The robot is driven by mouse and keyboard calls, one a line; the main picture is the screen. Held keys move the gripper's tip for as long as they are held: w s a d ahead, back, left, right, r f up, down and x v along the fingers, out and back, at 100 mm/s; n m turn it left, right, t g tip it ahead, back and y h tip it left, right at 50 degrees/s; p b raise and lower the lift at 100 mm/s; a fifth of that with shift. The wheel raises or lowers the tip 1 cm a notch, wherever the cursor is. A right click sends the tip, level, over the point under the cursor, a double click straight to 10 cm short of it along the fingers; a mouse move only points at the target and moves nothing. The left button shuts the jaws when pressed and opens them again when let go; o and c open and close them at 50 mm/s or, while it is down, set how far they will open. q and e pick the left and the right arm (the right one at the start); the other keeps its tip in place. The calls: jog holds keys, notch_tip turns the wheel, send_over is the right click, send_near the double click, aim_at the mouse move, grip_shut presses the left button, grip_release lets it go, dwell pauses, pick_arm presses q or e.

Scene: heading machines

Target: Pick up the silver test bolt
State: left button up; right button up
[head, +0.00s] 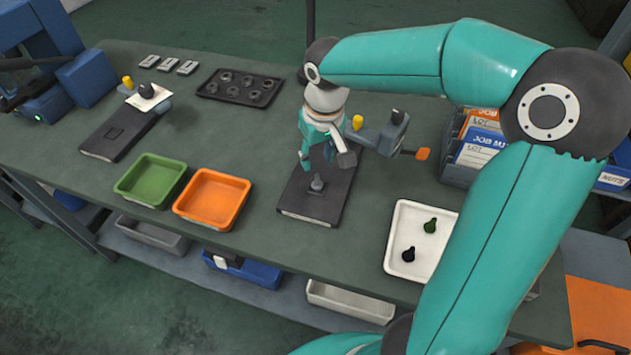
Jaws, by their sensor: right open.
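A small silver-grey bolt (317,184) stands upright on the dark plate (310,207) in the middle of the bench in the head view. It looks like the silver test bolt. My right gripper (326,161) is open and points down just above and behind the bolt, with its fingers apart. It looks empty, and I see no contact with the bolt. The gripper hides part of the plate and the machine behind it. My left gripper is not in view.
Green (150,181) and orange (212,199) bins sit left of the plate. A white tray (397,230) with a black and a green piece lies to the right. A black tray (240,88) of rings is behind. A grey machine head (378,132) stands close beside my gripper.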

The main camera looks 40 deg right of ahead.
aim_at(317, 175)
jog(key=f, duration=0.5)
jog(key=f+p, duration=0.1)
jog(key=f, duration=0.2)
jog(key=shift+w+d, duration=0.25)
jog(key=shift+w, duration=0.1)
jog(key=shift+c, duration=0.3)
grip_shut()
